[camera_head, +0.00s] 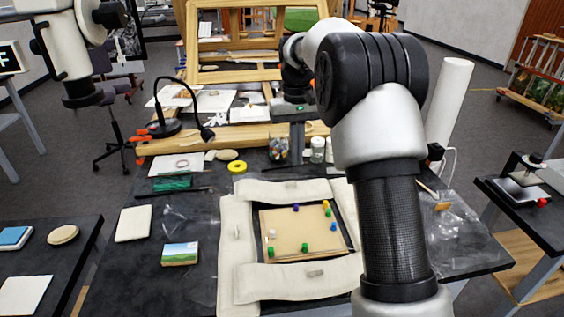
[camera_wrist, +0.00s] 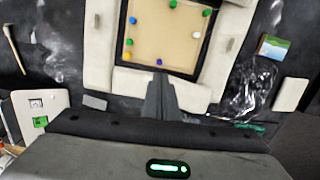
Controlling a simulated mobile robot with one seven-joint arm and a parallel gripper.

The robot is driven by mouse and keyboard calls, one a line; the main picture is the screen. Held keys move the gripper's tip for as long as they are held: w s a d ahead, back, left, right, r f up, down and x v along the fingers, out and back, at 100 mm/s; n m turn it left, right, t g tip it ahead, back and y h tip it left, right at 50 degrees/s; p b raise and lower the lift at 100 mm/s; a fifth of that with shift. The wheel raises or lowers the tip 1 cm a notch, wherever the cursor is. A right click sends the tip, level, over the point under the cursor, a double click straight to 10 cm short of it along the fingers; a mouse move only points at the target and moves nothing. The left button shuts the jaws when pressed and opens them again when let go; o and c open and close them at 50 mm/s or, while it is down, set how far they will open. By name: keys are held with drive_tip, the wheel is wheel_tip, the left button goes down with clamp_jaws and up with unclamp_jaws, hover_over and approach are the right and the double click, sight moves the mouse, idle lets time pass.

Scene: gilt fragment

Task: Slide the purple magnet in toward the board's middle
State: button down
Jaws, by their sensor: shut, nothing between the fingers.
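The purple magnet (camera_head: 295,208) sits on the tan board (camera_head: 285,228) near the middle of its far edge. In the wrist view the purple magnet (camera_wrist: 159,62) lies close to the board's near edge, just beyond my fingertips. My gripper (camera_head: 297,158) points down beyond the board's far side and is shut and empty. In the wrist view my gripper (camera_wrist: 160,77) shows its two dark fingers together, in line with the purple magnet and apart from it. Several other magnets are on the board: green (camera_head: 305,247), blue (camera_head: 333,226), yellow (camera_head: 326,203) and white (camera_head: 272,233).
Pale padded bolsters (camera_head: 300,279) surround the board's dark frame. A landscape picture (camera_head: 180,254) and a white pad (camera_head: 133,223) lie to the left. Jars (camera_head: 318,150), a yellow tape ring (camera_head: 237,167) and a black lamp (camera_head: 165,127) stand behind. The board's middle is clear.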

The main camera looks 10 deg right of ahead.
drive_tip(key=g+p, duration=0.2)
drive_tip(key=p, duration=0.2)
hover_over(294, 194)
wheel_tip(294, 194, down, 6)
drive_tip(key=x, duration=0.7)
drive_tip(key=b+x, duration=0.1)
drive_tip(key=x, duration=0.2)
drive_tip(key=shift+w+a+f, duration=0.1)
drive_tip(key=shift+a+f, duration=0.15)
drive_tip(key=shift+a, duration=0.05)
